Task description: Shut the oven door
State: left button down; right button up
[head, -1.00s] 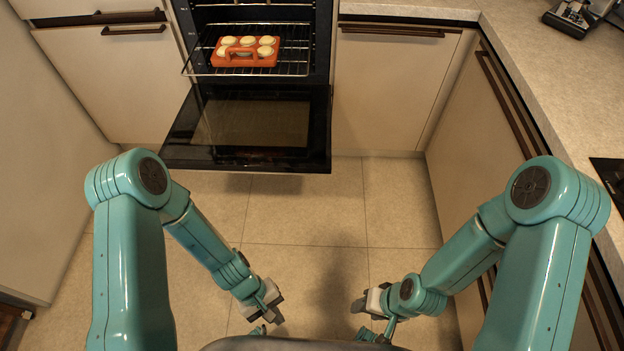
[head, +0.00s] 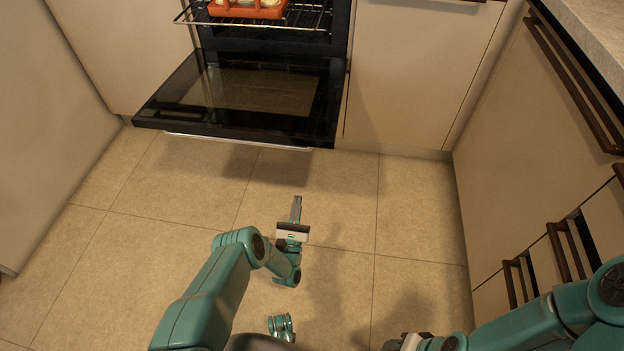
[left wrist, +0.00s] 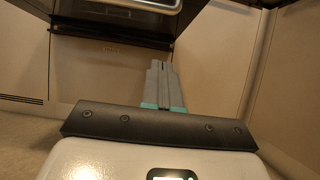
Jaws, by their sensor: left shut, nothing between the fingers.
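The black oven door (head: 240,100) hangs open, folded down and roughly level, below the oven cavity (head: 270,42) in the head view. Its silver handle (head: 238,141) runs along the near edge. My left gripper (head: 297,203) is shut and empty, pointing toward the oven from in front of and below the door, apart from it. In the left wrist view its closed fingers (left wrist: 161,85) point forward, and the underside of the door (left wrist: 120,18) shows above them. My right gripper (head: 408,342) is at the bottom edge, mostly cut off, so its fingers cannot be made out.
An orange tray (head: 248,9) of round pale items sits on the oven rack (head: 312,18), which sticks out of the cavity. Cabinets (head: 420,75) stand right of the oven, and drawers with dark handles (head: 550,260) line the right side. The tiled floor (head: 180,190) before the door is clear.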

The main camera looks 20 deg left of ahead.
pick_arm(q)
jog(key=w+a+r+b, duration=0.1)
jog(key=w+a+r, duration=0.1)
jog(key=w+r, duration=0.7)
jog(key=shift+a, duration=0.2)
